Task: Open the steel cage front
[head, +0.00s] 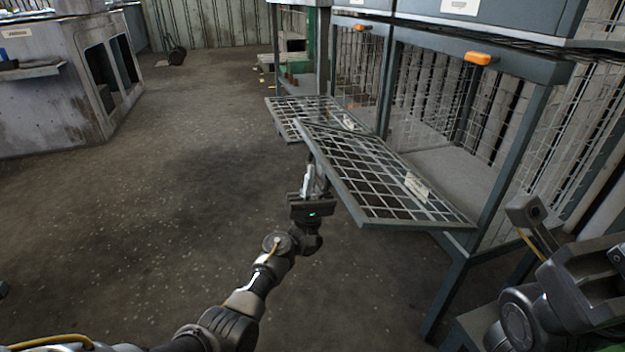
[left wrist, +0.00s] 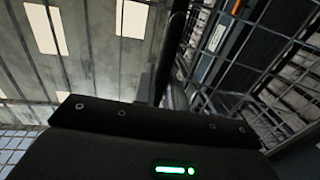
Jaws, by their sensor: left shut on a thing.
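The steel cage front (head: 385,185) is a grey-framed mesh panel with a small pale label. It hangs folded down and outward from the lower edge of the nearer cage, almost flat and tilted. The cage's front opening stands clear above it. My left gripper (head: 312,180) is at the panel's outer left edge, shut on its frame; the fingertips are partly hidden there. In the left wrist view the dark gripper body (left wrist: 155,125) fills the bottom, with cage mesh (left wrist: 290,60) at right. Parts of my right arm show at lower right; its gripper cannot be made out.
A second mesh panel (head: 290,122) is folded down just behind. Orange latches (head: 481,58) sit on the cage frames' top rails. A cage leg (head: 446,298) stands at the right. A grey cabinet (head: 50,100) is at far left. The floor between is clear.

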